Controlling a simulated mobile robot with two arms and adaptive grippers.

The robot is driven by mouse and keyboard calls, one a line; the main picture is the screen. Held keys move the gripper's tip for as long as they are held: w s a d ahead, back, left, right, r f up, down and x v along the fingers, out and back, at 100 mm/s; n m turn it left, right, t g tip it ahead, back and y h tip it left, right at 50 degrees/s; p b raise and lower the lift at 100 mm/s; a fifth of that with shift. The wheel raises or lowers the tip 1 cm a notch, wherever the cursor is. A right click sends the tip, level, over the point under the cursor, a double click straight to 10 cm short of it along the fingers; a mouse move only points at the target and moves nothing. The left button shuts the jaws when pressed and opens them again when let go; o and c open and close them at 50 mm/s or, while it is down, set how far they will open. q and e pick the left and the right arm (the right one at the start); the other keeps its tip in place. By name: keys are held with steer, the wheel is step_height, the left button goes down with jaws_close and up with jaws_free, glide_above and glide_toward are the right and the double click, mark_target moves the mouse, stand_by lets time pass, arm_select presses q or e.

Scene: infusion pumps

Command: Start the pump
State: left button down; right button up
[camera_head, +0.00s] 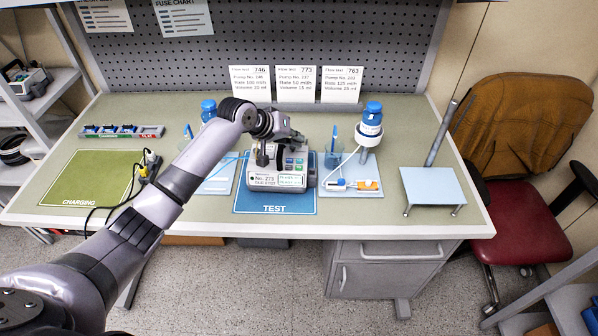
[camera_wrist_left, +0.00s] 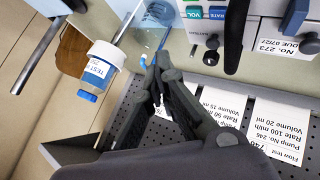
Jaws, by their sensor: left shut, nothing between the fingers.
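The pump (camera_head: 299,177) is a grey and white box on the blue TEST mat (camera_head: 275,209). Its front label reads No. 273, and small coloured buttons show above the label. In the left wrist view part of the pump (camera_wrist_left: 289,62) shows upside down at the upper right, with dark knobs and a green and a blue button. My left gripper (camera_head: 262,158) reaches over the pump from the back left and hides part of its left side. In the wrist view its fingers (camera_wrist_left: 158,72) are shut and hold nothing. Contact with the pump cannot be told. My right gripper is not in view.
Flow test cards (camera_head: 306,84) stand behind the pump. A blue-capped bottle on a stand (camera_head: 370,135) is to the right, another bottle (camera_head: 209,109) to the left. A green CHARGING mat (camera_head: 88,178) with cables lies left. A small platform (camera_head: 432,186) stands right.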

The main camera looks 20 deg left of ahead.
arm_select(q)
steer(key=b, duration=0.4)
glide_above(297, 166)
step_height(297, 166, down, 4)
steer(key=shift+f, duration=1.2)
steer(key=shift+f, duration=0.1)
steer(key=shift+f, duration=0.25)
